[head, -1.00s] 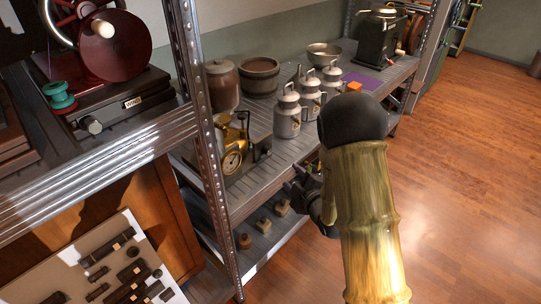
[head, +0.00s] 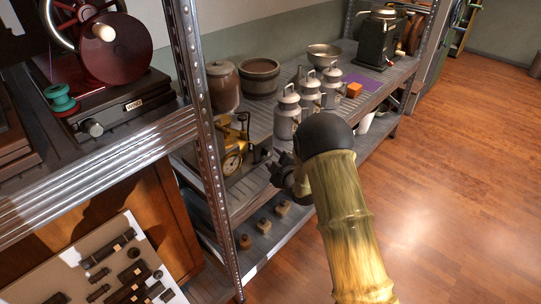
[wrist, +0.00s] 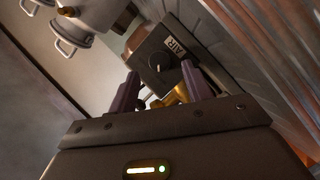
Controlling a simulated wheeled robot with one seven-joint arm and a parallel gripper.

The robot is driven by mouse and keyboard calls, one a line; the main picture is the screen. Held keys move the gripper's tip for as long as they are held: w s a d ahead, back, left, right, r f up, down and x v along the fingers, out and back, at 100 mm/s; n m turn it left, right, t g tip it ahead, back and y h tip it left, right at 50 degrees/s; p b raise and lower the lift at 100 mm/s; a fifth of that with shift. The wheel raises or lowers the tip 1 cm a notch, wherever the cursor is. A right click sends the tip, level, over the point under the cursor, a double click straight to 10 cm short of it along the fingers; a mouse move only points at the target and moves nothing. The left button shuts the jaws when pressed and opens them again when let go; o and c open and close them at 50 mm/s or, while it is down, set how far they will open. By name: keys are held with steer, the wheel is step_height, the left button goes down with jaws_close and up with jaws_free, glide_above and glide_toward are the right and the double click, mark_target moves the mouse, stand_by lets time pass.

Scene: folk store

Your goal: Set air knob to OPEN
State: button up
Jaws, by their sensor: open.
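The air knob (wrist: 158,69) is a small dark knob with a pale mark on a dark plate (wrist: 150,48) labelled AIR (wrist: 174,45) in the wrist view. Its setting is too small to read, and no OPEN mark can be made out. My gripper (wrist: 160,74) is open, with one purple-grey finger on each side of the knob in the picture; I cannot tell whether they touch it. In the head view, my gripper (head: 279,170) is at the shelf's front edge, beside the brass device with a gauge (head: 232,161). The knob cannot be made out there.
Milk cans (head: 287,112) stand just behind my gripper on the metal shelf (head: 262,122). A steel upright (head: 207,150) rises to the left. Small weights (head: 264,225) sit on the lower shelf. The wooden floor (head: 440,200) at right is clear.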

mark_target(269, 153)
steer(key=shift+x, duration=1.65)
steer(key=c, duration=1)
steer(key=shift+o, duration=0.2)
